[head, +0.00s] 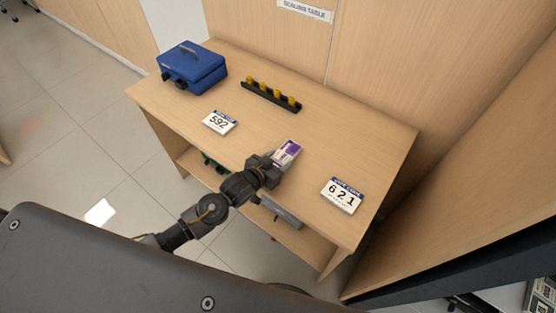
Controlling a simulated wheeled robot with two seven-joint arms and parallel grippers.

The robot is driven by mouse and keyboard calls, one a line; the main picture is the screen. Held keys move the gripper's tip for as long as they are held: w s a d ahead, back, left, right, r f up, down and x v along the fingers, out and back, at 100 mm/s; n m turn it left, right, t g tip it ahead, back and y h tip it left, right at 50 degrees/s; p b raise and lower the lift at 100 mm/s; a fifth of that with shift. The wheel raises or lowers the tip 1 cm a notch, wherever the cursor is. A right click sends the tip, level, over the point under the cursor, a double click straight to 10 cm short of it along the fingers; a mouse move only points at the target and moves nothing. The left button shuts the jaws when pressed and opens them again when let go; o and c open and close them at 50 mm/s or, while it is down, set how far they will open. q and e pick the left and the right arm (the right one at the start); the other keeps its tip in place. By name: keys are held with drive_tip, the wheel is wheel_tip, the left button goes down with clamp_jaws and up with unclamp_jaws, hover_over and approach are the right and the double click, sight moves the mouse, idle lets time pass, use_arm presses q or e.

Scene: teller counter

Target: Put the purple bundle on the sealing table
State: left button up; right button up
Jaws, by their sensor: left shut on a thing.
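The purple bundle (286,152), white with a purple band, is in the jaws of my left gripper (271,166). The gripper is shut on it at the front edge of the sealing table (325,145). The bundle shows over the tabletop, between two number cards; I cannot tell whether it touches the wood. A wall sign reading "SEALING TABLE" (305,10) is above the table's back edge. My right gripper is not in view.
A blue cash box (190,67) stands at the table's back left. A black rack with yellow pieces (271,95) lies near the back. Cards "592" (219,123) and "621" (342,195) flank the bundle. The back right tabletop is clear. A lower shelf (295,235) holds a grey object.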

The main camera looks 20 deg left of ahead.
use_arm(q)
drive_tip(key=shift+f, duration=0.1)
drive_tip(key=o, duration=1)
drive_tip(key=shift+r, duration=0.2)
drive_tip(key=b+v, duration=0.1)
drive_tip(key=v, duration=1.1)
drive_tip(key=shift+f, duration=0.1)
